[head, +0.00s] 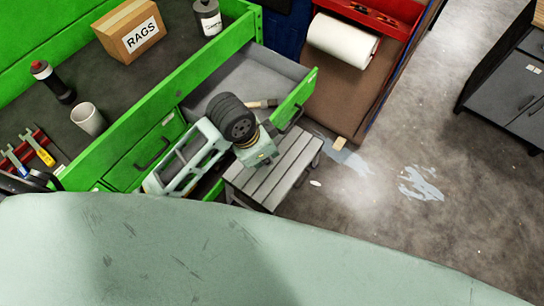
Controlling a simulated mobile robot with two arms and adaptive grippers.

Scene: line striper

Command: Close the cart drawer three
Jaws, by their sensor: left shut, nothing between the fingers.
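The green cart (150,108) stands at the left. One of its drawers (262,72) is pulled out, with its grey inside showing. Its green front panel (299,96) and dark handle face the lower right. I cannot read which number this drawer has. A wooden-handled tool (262,103) lies in it. My left gripper (264,158) appears at the end of my pale green arm, past a dark ribbed part. It is shut and empty, over the near side of the drawer front and above a grey stool. Whether it touches the drawer is unclear. My right gripper is out of view.
The slatted grey stool (272,182) stands close below the drawer. On the cart are a rags box (130,30), a cup (88,118), bottles and pliers. A paper roll (342,41) hangs behind the drawer. The floor at right is open, up to a grey cabinet (507,75).

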